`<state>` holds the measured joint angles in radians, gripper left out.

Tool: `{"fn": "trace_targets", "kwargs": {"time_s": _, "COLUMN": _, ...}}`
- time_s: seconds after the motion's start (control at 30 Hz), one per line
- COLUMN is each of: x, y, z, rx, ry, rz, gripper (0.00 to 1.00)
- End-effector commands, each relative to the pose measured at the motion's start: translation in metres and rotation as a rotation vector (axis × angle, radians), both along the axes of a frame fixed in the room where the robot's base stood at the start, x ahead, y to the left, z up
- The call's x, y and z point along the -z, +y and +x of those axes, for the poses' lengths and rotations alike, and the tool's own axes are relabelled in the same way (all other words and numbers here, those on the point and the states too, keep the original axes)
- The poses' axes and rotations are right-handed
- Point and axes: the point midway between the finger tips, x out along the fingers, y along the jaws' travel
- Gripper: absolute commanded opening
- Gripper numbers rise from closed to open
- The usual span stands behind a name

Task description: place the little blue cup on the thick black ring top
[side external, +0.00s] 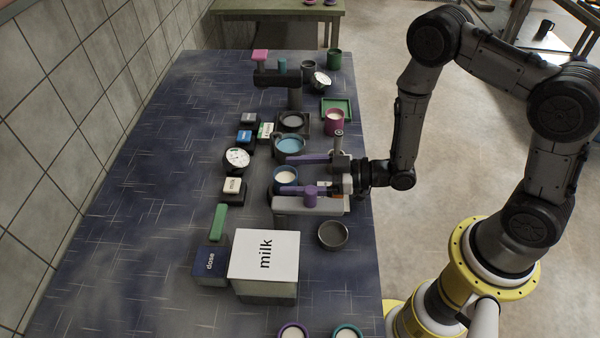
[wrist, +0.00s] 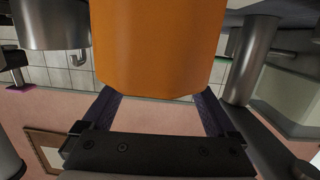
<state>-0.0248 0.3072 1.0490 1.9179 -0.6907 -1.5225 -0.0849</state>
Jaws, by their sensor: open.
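My gripper (side external: 287,174) is at the middle of the counter in the side view, its two purple fingers open and pointing left. A small blue-rimmed cup with white content (side external: 285,176) shows between the fingertips there; I cannot tell if they touch it. In the wrist view, an orange rounded body (wrist: 160,45) fills the space between the fingers and hides what is beyond. A dark square stand with a black round top (side external: 293,121) stands farther back; I cannot tell if it is the thick black ring top. A dark pot with blue content (side external: 288,146) stands nearer.
A pale grey machine (side external: 308,206) and a dark bowl (side external: 333,236) are close in front of my gripper. A white milk box (side external: 264,254) stands nearer. A magenta cup (side external: 334,121) and green tray (side external: 337,108) are behind. The counter's left side (side external: 130,200) is clear.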

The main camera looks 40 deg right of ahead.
Motion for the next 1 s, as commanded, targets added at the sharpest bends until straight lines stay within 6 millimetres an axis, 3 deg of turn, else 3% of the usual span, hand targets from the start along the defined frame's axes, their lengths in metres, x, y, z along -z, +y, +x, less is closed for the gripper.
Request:
{"fn": "trace_targets", "kwargs": {"time_s": 0.17, "x": -0.005, "y": -0.007, "z": -0.006, "rx": 0.004, "ry": 0.002, "rz": -0.001, "gripper": 0.92}}
{"fn": "trace_targets", "kwargs": {"time_s": 0.7, "x": -0.018, "y": -0.064, "z": -0.069, "rx": 0.007, "ry": 0.001, "rz": 0.001, "gripper": 0.92}}
{"fn": "trace_targets", "kwargs": {"time_s": 1.0, "x": -0.021, "y": -0.078, "z": -0.086, "rx": 0.003, "ry": 0.001, "rz": 0.0, "gripper": 0.92}}
